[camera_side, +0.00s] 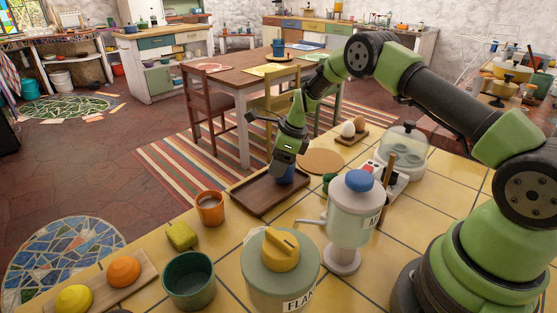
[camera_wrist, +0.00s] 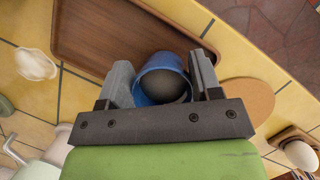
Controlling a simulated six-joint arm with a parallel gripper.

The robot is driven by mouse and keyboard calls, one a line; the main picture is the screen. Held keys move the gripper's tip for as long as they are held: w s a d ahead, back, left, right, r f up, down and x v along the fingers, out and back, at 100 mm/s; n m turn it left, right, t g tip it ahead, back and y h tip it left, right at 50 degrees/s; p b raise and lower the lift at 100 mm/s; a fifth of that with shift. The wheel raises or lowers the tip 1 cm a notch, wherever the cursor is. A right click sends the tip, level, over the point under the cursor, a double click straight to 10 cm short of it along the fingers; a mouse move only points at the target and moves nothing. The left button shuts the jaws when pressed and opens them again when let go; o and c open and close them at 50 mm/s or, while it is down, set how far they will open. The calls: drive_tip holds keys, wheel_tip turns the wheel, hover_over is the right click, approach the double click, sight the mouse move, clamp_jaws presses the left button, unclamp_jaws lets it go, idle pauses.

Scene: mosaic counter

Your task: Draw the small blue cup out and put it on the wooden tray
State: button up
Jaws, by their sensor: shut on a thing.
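The small blue cup (camera_side: 286,174) is at the right part of the wooden tray (camera_side: 257,200), with my gripper (camera_side: 284,163) directly above it. In the wrist view the blue cup (camera_wrist: 162,79) sits between the two fingers of my gripper (camera_wrist: 163,84), which are shut on it. I look down into its dark inside. The brown tray (camera_wrist: 105,35) lies under and beyond the cup in that view. I cannot tell whether the cup's base touches the tray; its lower part is partly hidden.
A round board (camera_side: 321,161), a dispenser with a blue lid (camera_side: 354,205) and a glass-domed appliance (camera_side: 404,148) stand right of the tray. An orange cup (camera_side: 210,208), a yellow sponge (camera_side: 182,236) and a green pot (camera_side: 189,280) are left. The tray's left part is bare.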

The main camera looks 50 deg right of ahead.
idle(0.3)
drive_tip(key=o, duration=1.6)
drive_tip(key=shift+r, duration=3.45)
drive_tip(key=shift+r, duration=0.1)
